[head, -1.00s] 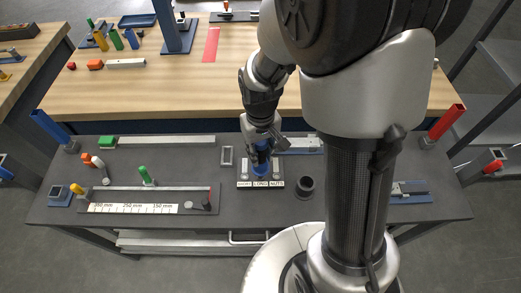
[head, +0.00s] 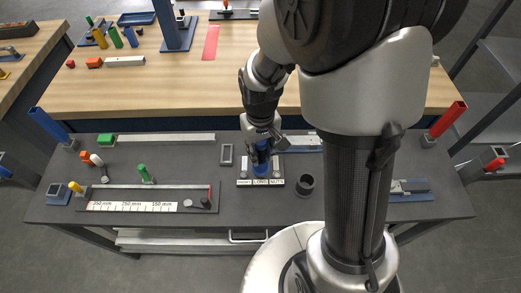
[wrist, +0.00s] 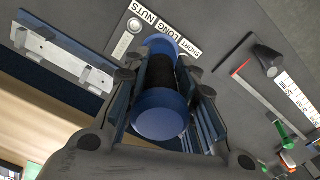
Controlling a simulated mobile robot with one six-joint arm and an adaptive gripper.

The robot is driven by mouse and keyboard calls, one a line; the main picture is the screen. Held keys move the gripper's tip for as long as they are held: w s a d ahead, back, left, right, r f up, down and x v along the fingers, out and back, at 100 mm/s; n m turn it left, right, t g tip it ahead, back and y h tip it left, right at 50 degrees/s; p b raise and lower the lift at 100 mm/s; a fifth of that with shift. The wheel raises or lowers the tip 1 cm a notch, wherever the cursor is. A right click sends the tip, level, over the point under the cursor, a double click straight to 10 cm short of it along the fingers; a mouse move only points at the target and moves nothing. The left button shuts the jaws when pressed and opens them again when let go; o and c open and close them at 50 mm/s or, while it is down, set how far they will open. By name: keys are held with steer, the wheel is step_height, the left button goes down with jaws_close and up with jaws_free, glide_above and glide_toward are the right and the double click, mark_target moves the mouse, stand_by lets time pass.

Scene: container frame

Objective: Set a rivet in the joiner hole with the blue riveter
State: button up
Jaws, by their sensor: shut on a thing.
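My gripper (head: 262,148) is shut on the blue riveter (wrist: 160,118), a blue cylinder with a black middle band. In the head view the riveter (head: 261,161) is over the small rivet tray (head: 246,178), whose front labels read SHORT, LONG and NUTS. In the wrist view the riveter's far end covers part of the tray, near the LONG label (wrist: 163,28). Whether its tip touches the tray is hidden. A silver joiner piece on a blue fixture (wrist: 62,52) lies beside the tray; it also shows in the head view (head: 303,144), partly behind my arm. The joiner hole cannot be made out.
A dark round cup (head: 306,184) stands right of the tray, and a small grey frame (head: 226,154) left of it. A blue post (head: 50,126) and a red post (head: 446,121) stand at the table's ends.

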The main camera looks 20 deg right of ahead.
steer(key=shift+r+p, duration=2.9)
steer(key=shift+r, duration=0.8)
